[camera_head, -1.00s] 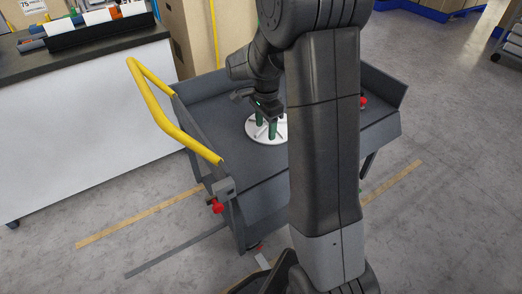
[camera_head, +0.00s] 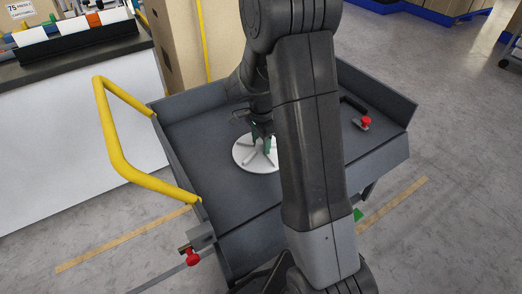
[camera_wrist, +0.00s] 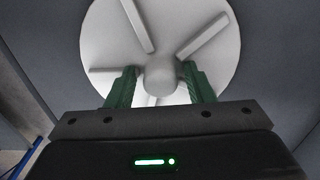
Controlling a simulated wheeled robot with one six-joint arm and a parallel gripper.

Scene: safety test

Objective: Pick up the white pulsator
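The white pulsator (camera_head: 242,154) is a round disc with raised fins and a central hub. It lies on the dark grey deck of a cart (camera_head: 205,178), and my arm hides part of its right side. My gripper (camera_head: 262,147) points down over it. In the wrist view, the pulsator (camera_wrist: 205,60) fills the upper middle. The green fingers of my gripper (camera_wrist: 160,84) stand on either side of the hub, with a small gap showing on each side. The gripper looks open and holds nothing.
The cart has raised side walls, a yellow handle (camera_head: 112,135) on the left and red knobs (camera_head: 366,122). A counter (camera_head: 85,70) stands at the left, with cardboard boxes (camera_head: 175,35) behind. Open floor (camera_head: 440,120) lies to the right.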

